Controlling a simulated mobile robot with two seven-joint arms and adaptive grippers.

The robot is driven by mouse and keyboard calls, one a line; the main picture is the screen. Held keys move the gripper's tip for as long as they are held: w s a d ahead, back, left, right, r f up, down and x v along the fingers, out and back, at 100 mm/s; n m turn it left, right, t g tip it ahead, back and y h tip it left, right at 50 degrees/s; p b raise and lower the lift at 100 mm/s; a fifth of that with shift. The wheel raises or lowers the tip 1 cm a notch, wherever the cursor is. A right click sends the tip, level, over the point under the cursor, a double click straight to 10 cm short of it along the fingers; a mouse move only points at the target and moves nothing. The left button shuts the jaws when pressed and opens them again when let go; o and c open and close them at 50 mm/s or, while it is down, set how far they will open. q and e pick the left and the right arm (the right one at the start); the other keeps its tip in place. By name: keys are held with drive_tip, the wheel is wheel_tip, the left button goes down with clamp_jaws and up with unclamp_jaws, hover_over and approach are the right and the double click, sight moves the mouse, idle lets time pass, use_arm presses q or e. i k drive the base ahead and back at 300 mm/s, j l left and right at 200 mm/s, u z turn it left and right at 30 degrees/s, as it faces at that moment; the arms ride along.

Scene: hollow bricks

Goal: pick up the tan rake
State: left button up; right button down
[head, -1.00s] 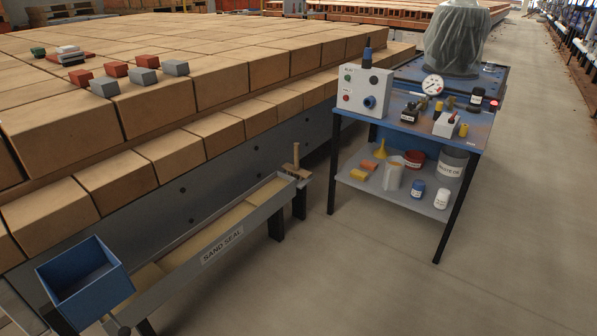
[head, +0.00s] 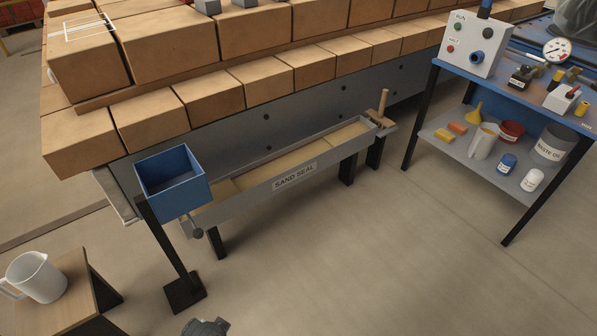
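The tan rake (head: 382,106) is a small wooden tool with an upright handle and a wider foot. It stands at the far right end of the grey trough labelled SAND SEAL (head: 292,176). Its foot is small in the picture, and I cannot tell exactly how it rests. A dark grey part, apparently my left gripper (head: 205,328), just enters at the bottom edge, far from the rake. Its fingers cannot be made out. My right gripper is not in view.
A blue open box (head: 172,182) on a post stands at the trough's near left end. A white jug (head: 38,279) sits on a wooden stand at lower left. Stacked bricks (head: 205,98) lie behind the trough. The floor in front is clear.

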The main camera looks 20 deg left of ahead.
sight(378, 118)
drive_tip(key=i+l+u, duration=0.5)
drive_tip(key=i+l, duration=0.35)
drive_tip(key=i, duration=0.1)
